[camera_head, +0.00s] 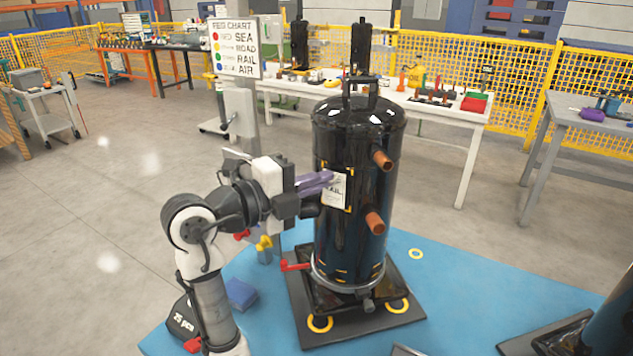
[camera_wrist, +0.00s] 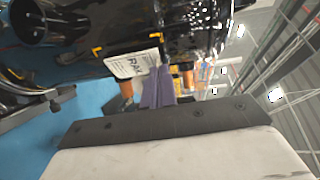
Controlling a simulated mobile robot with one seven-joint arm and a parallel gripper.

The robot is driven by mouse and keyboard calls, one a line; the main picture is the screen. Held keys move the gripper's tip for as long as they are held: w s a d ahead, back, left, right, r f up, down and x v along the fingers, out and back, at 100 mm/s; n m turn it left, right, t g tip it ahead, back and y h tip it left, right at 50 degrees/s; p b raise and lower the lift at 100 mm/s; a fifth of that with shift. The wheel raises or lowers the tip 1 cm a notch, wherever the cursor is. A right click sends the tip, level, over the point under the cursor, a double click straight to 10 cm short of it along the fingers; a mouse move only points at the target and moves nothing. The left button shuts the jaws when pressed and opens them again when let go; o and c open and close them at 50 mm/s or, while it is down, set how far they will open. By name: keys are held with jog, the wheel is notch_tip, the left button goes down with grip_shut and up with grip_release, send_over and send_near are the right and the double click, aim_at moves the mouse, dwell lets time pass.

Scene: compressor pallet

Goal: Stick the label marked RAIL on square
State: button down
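The white label marked RAIL (camera_head: 337,191) is at the front of the black compressor (camera_head: 331,240), at mid height. The wrist view also shows the label (camera_wrist: 132,66), with its printed face visible. Yellow corner marks of the square (camera_wrist: 97,50) show on the shell close to the label. The label overlaps the marked area; I cannot tell whether it lies flat against the shell. My gripper (camera_head: 331,180) reaches in from the left, its purple fingers close together. In the wrist view the fingertips (camera_wrist: 162,70) meet the label's edge and appear shut on it.
Copper pipe stubs (camera_head: 376,222) stick out right of the label. A red-handled valve (camera_head: 294,266) is low on the left. A sign (camera_head: 235,48) on a post stands behind my arm. Another dark compressor (camera_head: 612,320) is at the lower right of the blue pallet (camera_head: 460,290).

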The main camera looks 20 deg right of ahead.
jog(key=shift+w+d+f, duration=0.1)
jog(key=shift+w+d, duration=0.2)
jog(key=shift+d, duration=0.15)
dwell(0.4)
jog(key=c, duration=1.6)
grip_release()
jog(key=shift+c, duration=0.2)
jog(key=shift+a, duration=0.1)
